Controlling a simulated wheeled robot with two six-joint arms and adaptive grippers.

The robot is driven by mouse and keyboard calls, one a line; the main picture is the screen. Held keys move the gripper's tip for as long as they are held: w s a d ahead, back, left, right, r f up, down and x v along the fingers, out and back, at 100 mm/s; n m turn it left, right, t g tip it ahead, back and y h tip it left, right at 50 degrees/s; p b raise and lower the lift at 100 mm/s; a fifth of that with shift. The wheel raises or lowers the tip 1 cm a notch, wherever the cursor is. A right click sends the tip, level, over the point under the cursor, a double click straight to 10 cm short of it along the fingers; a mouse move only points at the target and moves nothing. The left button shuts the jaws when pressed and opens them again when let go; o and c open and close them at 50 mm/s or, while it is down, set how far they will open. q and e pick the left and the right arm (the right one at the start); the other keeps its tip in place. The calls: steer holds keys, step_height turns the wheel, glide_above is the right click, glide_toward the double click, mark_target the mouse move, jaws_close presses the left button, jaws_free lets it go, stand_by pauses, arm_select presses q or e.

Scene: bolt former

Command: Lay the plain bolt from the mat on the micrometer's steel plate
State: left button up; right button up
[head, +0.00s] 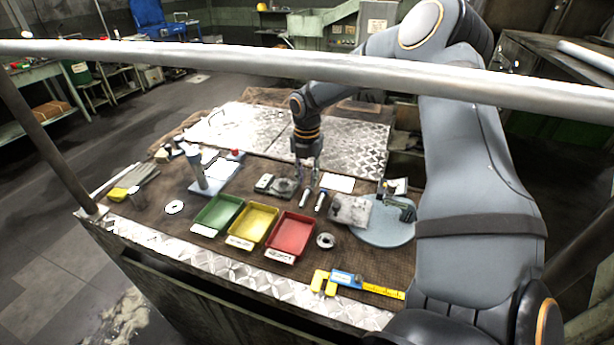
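Two pale bolts, a left one (307,197) and a right one (320,200), lie close together on the brown bench mat (345,262); they are too small for me to tell which is plain. My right gripper (309,176) points down just behind them, its fingers apart; I see nothing between them. I cannot tell whether a fingertip touches a bolt. A greenish micrometer-like tool (400,208) stands on a round blue-grey base (383,234). A worn steel plate (350,211) lies beside it, to the left. My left gripper is not in view.
Green (218,213), yellow (253,224) and red (290,236) trays stand left of centre. A metal ring (325,240) and a yellow-blue caliper (355,283) lie near the front edge. A post on a blue base (198,170) stands at left. A grey rail (250,62) crosses the view.

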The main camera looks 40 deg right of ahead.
mark_target(307, 192)
steer(key=shift+f, duration=0.8)
step_height(307, 192, down, 3)
steer(key=b, duration=0.2)
steer(key=shift+b, duration=0.35)
steer(key=shift+f, duration=0.15)
steer(key=shift+b, duration=0.5)
